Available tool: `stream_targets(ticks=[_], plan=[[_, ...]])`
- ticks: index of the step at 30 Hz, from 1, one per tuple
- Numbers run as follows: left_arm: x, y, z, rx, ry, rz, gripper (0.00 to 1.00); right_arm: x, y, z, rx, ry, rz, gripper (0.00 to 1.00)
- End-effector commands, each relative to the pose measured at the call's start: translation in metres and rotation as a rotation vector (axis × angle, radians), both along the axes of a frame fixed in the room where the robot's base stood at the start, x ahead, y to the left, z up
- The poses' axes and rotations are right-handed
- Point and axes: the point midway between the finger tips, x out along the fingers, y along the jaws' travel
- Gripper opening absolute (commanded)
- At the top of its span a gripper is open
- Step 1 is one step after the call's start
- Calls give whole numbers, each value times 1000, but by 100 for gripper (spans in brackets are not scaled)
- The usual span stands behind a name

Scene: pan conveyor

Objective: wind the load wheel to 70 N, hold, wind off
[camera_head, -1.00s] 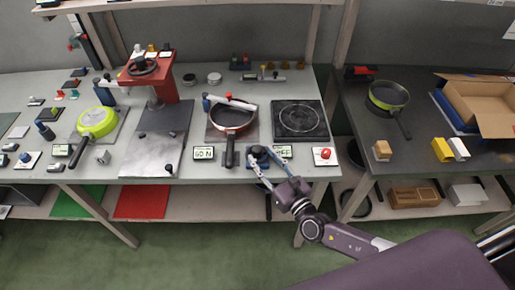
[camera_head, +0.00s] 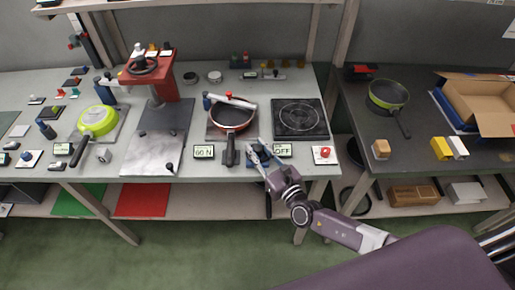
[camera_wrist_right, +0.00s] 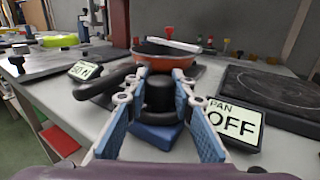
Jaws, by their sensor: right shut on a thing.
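The load wheel, a dark round knob (camera_wrist_right: 159,94) on a blue base (camera_wrist_right: 152,136), stands at the table's front edge. My right gripper (camera_wrist_right: 157,82) is shut on it, one blue-padded finger on each side. In the head view my right gripper (camera_head: 257,150) largely covers the wheel. The force display (camera_head: 204,152) left of it seems to read 60 N; in the wrist view the display (camera_wrist_right: 84,70) is tilted and its first digit is unclear. A red pan (camera_head: 231,117) with a black handle lies behind, under a pale bar (camera_head: 232,101). My left gripper is out of view.
The pan display (camera_head: 282,150) reads OFF. A hob plate (camera_head: 299,119) and a red button (camera_head: 325,152) stand to the right. A red press (camera_head: 150,75) and a green pan (camera_head: 98,121) are left. The pan handle reaches near my gripper's left side.

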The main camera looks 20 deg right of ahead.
Motion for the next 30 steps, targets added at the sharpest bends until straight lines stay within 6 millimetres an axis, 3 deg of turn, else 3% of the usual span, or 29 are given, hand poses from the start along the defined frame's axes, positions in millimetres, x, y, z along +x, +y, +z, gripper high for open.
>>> stream_targets(ticks=[7, 21, 30], plan=[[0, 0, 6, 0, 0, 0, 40, 0, 2, 2, 7, -1, -58, 0], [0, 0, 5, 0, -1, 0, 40, 0, 1, 0, 4, -1, -403, 0], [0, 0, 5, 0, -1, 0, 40, 0, 0, 1, -1, -1, -438, 0]])
